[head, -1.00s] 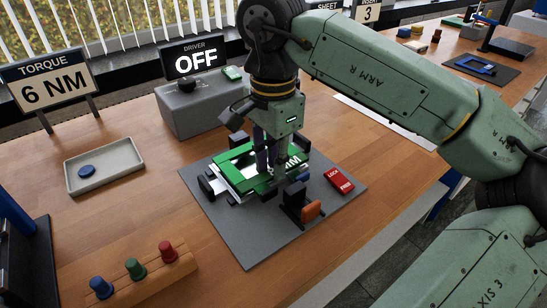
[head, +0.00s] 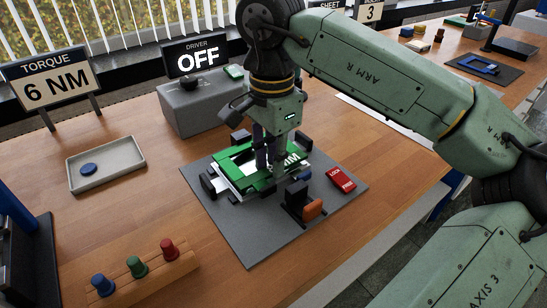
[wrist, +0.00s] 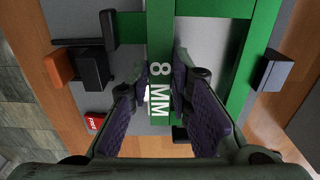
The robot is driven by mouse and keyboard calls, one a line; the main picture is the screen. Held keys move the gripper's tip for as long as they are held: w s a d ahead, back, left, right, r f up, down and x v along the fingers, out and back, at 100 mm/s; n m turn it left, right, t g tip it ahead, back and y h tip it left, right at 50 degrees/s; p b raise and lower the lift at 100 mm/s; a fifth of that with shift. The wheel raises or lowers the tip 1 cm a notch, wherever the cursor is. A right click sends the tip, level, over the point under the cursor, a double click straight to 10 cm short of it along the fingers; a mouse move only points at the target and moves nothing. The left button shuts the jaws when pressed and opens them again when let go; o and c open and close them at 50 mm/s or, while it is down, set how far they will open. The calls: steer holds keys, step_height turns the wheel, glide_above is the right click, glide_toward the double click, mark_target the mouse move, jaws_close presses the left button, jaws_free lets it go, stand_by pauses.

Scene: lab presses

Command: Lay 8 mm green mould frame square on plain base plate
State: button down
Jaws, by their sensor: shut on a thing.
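The green mould frame (head: 237,160) is marked "8 MM" in white. My gripper (head: 270,164) points down over it, and in the wrist view my gripper (wrist: 160,100) has its padded fingers on both sides of the lettered bar (wrist: 159,60), shut on it. The pale base plate (head: 229,178) shows under the frame in the fixture on the grey mat. Frame edges and plate edges look nearly in line, but I cannot tell whether the frame touches the plate. My fingers hide part of the frame.
Dark stops and a clamp with an orange end (head: 312,209) surround the plate. A red block (head: 341,179) lies on the grey mat (head: 255,240). A grey tray with a blue disc (head: 89,169), the driver box (head: 200,105) and a wooden peg rack (head: 150,275) stand left.

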steer(key=shift+f+b, duration=0.55)
stand_by(0.9)
steer(key=c, duration=1.4)
jaws_free()
